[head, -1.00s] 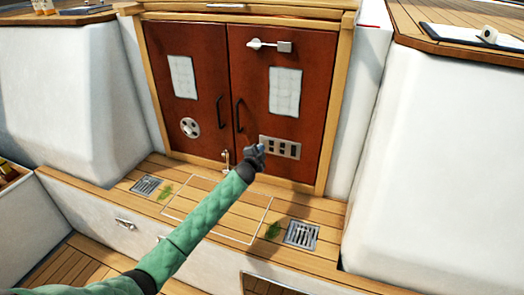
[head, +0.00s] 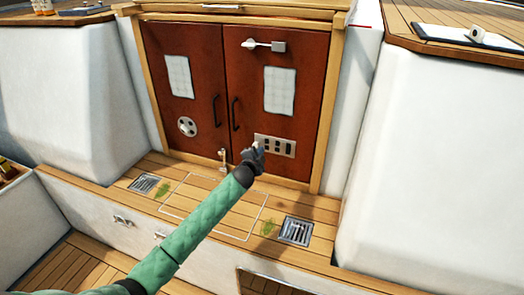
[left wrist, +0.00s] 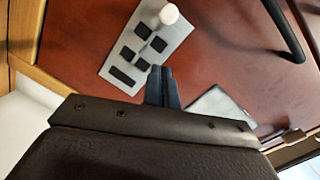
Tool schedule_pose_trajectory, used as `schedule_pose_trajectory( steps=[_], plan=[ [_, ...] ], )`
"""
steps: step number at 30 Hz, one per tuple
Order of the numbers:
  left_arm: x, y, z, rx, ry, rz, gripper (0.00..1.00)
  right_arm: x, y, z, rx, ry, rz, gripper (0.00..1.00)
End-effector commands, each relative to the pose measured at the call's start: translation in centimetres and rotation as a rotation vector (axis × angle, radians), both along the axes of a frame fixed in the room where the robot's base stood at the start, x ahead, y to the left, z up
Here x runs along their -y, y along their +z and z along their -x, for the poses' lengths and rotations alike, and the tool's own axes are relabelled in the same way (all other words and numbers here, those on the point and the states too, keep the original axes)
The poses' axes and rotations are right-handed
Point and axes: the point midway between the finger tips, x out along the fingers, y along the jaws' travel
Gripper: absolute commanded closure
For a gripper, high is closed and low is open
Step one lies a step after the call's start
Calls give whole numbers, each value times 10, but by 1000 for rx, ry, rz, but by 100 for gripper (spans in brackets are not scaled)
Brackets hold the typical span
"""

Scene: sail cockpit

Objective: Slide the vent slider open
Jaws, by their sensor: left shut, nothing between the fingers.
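The vent plate (head: 285,149) is a pale metal strip with several dark slots, low on the right red-brown door. In the left wrist view the plate (left wrist: 118,62) lies at a slant, with a round white knob (left wrist: 168,14) at its upper end. In the head view my left gripper (head: 258,146) covers the plate's left end, and I cannot make out the knob there. In the left wrist view the left gripper's fingers (left wrist: 161,74) are together and empty, close to the plate's edge and apart from the knob. I cannot tell whether they touch the plate. My right gripper does not show.
Dark vertical handles (head: 235,114) stand on both doors near the middle seam. A latch (head: 264,46) is at the top of the right door. A small upright fitting (head: 223,158) stands at the doors' foot. White cockpit walls (head: 420,160) flank the doorway.

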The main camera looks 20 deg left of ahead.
Motion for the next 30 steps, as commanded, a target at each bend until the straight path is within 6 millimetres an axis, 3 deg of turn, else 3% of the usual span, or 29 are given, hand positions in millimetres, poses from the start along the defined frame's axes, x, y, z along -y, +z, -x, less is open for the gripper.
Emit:
schedule_pose_trajectory(
  steps=[2,12,30],
  plan=[
    [1,-1,13,1,-2,-1,100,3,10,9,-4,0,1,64],
    [0,5,53,0,-1,0,100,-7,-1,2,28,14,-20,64],
    [0,7,57,1,0,0,100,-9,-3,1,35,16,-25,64]
  ],
)
